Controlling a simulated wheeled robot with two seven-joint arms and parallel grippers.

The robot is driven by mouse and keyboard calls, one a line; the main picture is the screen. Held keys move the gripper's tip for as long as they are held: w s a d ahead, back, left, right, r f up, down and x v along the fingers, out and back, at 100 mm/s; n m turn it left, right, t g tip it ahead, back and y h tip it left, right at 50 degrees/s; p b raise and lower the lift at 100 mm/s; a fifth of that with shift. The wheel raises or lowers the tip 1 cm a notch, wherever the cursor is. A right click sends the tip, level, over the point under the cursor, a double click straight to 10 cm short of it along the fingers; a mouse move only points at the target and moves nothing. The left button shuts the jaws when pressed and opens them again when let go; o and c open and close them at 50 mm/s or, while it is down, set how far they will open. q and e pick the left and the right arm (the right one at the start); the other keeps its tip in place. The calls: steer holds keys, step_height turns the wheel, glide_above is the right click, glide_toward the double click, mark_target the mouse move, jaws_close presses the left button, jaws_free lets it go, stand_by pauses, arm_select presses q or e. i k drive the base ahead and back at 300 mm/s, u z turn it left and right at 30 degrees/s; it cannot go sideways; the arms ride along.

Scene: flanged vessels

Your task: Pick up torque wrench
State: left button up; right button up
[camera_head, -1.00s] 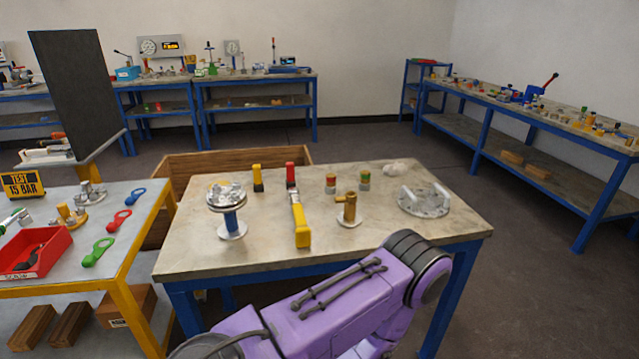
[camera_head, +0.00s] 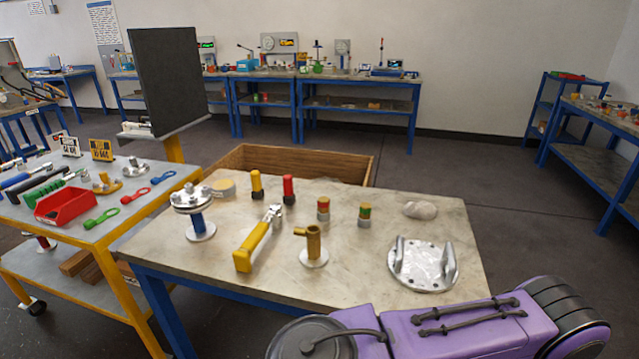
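A tool with a yellow handle and a silver head (camera_head: 256,242) lies on the grey worktable (camera_head: 345,200), its handle toward the front edge. Several long-handled tools, among them a blue one (camera_head: 20,178) and a green one (camera_head: 48,187), lie on the trolley at the left. I cannot tell for sure which of these is the torque wrench. A purple link of my arm crosses the lower right, in front of the table. Neither gripper shows, and nothing visible is held.
A flanged vessel on a blue post (camera_head: 196,215), a brass fitting (camera_head: 313,246) and a round plate with two handles (camera_head: 422,264) stand on the worktable. The trolley (camera_head: 95,232) carries a red bin (camera_head: 66,206). A wooden crate (camera_head: 300,160) stands behind the table.

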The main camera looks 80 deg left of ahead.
mark_target(242, 257)
steer(key=u, duration=1.95)
